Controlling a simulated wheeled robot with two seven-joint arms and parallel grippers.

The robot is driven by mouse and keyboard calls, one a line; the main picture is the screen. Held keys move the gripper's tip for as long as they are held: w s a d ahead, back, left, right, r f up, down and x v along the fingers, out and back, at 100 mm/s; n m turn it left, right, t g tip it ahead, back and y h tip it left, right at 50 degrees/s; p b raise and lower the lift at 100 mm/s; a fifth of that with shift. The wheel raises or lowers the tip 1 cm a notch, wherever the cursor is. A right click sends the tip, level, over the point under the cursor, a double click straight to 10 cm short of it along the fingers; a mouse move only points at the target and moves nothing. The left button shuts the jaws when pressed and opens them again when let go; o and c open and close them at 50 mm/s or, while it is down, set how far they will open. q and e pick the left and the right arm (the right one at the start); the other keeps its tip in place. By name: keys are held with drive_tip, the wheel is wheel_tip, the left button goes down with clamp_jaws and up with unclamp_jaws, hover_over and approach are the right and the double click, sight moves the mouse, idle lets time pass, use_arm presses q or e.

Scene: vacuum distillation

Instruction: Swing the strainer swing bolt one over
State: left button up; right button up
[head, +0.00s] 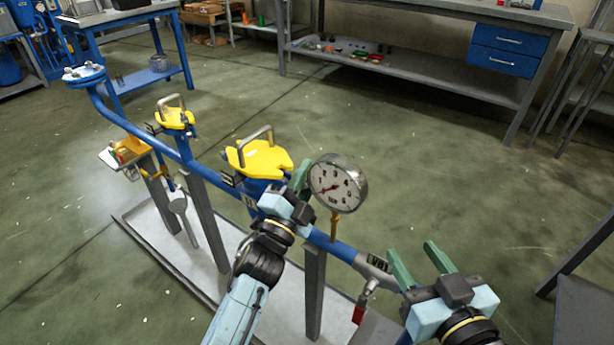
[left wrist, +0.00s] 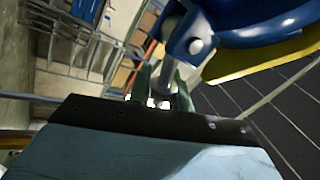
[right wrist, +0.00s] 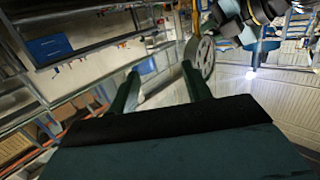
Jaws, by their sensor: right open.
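The strainer is a blue body with a yellow lid (head: 258,158) and a metal handle, on the blue pipe line in the head view. My left gripper (head: 300,182) is at the lid's right side. In the left wrist view a grey swing bolt (left wrist: 169,55) extends from the blue strainer body (left wrist: 255,22). Its end lies between the green fingers of my left gripper (left wrist: 163,92), which look closed on it. Part of the bolt is hidden by the gripper in the head view. My right gripper (head: 415,265) is open and empty near the right end of the pipe; its fingers stand apart in the right wrist view (right wrist: 160,85).
A round pressure gauge (head: 338,183) stands on the pipe just right of my left gripper. A smaller yellow lid (head: 176,116) is farther left. A red-handled valve (head: 360,308) hangs below the pipe. A workbench (head: 420,75) stands behind; the floor between is clear.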

use_arm(q)
clamp_jaws()
drive_tip(key=n+y+p, duration=0.1)
drive_tip(key=n, duration=0.1)
drive_tip(key=r+n+y+p, duration=0.1)
drive_tip(key=n+p, duration=0.1)
drive_tip(key=a+n+y+p, duration=0.1)
drive_tip(key=p, duration=0.1)
drive_tip(key=shift+w+a+r+n, duration=0.1)
drive_tip(key=shift+w+r+n, duration=0.15)
drive_tip(key=shift+w+n, duration=0.15)
use_arm(e)
drive_tip(key=s+d+f+g+h, duration=0.2)
drive_tip(key=s+d+f+g, duration=0.1)
drive_tip(key=s+f+g, duration=0.3)
drive_tip(key=s+d+f+g+h, duration=0.2)
drive_tip(key=s+d+f+g, duration=0.2)
drive_tip(key=s+f+g, duration=0.2)
wheel_tip(320, 180, down, 2)
drive_tip(key=shift+s+f+m, duration=0.25)
drive_tip(key=shift+s+m, duration=0.15)
drive_tip(key=shift+s, duration=0.1)
use_arm(q)
drive_tip(key=shift+o, duration=1.8)
unclamp_jaws()
drive_tip(key=shift+s, duration=0.1)
